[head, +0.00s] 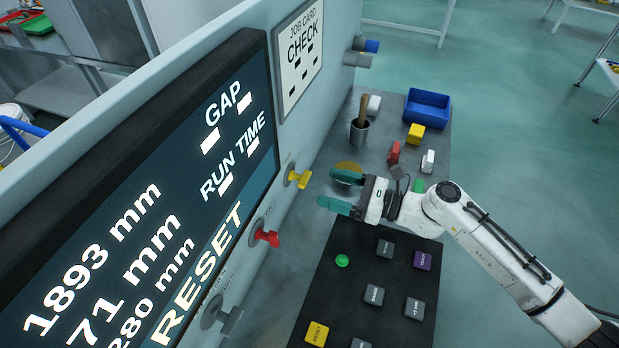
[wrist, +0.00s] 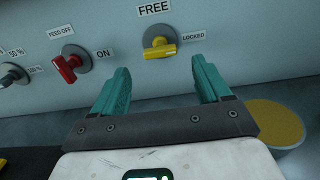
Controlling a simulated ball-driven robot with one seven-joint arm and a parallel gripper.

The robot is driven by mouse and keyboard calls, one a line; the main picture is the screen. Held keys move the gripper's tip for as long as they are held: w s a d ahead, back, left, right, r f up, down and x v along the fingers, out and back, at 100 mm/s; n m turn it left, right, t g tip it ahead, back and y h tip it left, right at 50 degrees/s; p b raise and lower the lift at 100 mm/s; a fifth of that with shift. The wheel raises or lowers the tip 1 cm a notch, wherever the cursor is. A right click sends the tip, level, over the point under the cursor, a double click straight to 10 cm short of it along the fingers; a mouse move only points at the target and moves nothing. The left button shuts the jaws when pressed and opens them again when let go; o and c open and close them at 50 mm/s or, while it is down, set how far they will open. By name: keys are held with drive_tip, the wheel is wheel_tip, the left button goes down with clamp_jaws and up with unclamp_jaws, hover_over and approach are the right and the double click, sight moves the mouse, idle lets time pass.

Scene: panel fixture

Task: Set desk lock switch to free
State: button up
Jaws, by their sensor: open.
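The desk lock switch is a yellow handle (wrist: 160,50) on a round grey plate, on the upright panel. Its handle lies roughly level, with the LOCKED label (wrist: 193,36) to its right and the FREE label (wrist: 153,9) above. In the head view the yellow switch (head: 299,178) stands out from the panel, left of my gripper (head: 338,190). My gripper is open and empty, its green fingers pointing at the panel. In the wrist view the switch shows between the fingertips (wrist: 160,65), apart from them. Nothing hides the handle.
A red switch (head: 267,237) and a grey one (head: 230,320) sit along the same panel. A dark button board (head: 345,300) lies below my gripper. A round yellow-topped thing (wrist: 275,122) is at the right finger's side. A blue bin (head: 427,108) stands farther back.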

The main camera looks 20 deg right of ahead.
sight(299, 178)
drive_tip(key=shift+x, duration=2.9)
drive_tip(key=c, duration=1)
